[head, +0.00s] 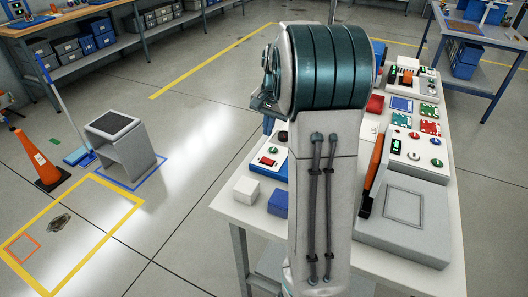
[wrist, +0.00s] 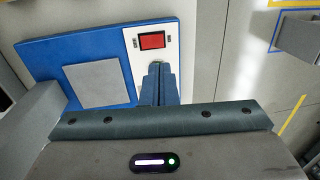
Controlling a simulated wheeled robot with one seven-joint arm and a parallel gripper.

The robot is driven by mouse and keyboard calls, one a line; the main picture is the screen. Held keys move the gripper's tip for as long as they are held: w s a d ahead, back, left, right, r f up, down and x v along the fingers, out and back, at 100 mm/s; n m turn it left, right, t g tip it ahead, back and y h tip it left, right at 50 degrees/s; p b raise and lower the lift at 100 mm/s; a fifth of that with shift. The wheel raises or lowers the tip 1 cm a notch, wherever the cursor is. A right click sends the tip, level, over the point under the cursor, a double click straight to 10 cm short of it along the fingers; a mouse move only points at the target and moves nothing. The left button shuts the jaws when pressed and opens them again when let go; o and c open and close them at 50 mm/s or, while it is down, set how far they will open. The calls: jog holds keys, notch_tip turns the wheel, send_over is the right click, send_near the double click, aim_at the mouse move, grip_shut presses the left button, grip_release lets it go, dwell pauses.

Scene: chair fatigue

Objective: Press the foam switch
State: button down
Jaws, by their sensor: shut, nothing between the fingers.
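A red rectangular switch (wrist: 152,41) sits on a white panel (wrist: 131,48) in the wrist view. The panel is fixed to a blue base (wrist: 50,58) that also carries a flat grey pad (wrist: 92,83). In the head view the red switch (head: 268,161) shows near the table's left edge, and my arm hides part of its unit. My gripper (wrist: 160,68) is shut and empty. Its fingertips appear over the white panel, just below the red switch in the wrist picture. I cannot tell whether they touch the panel.
A white block (head: 247,190) and a blue block (head: 278,203) lie on the white table (head: 232,208) near the unit. A grey box (head: 405,215) with an orange-handled lever (head: 373,165) stands to the right. Floor left of the table is open, with a grey stool (head: 120,140) and an orange cone (head: 40,160).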

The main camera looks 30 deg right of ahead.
aim_at(264, 159)
jog(key=f, duration=0.6)
jog(key=w+f+p, duration=0.1)
jog(key=f, duration=0.3)
jog(key=shift+a, duration=0.4)
jog(key=shift+f, duration=0.15)
jog(key=shift+f+b, duration=0.3)
jog(key=shift+b, duration=0.05)
jog(key=shift+a, duration=0.1)
jog(key=shift+s, duration=0.1)
jog(key=shift+s+d+r, duration=0.2)
jog(key=shift+s+d, duration=0.35)
jog(key=shift+d, duration=0.05)
jog(key=shift+w, duration=0.1)
jog(key=shift+r, duration=0.1)
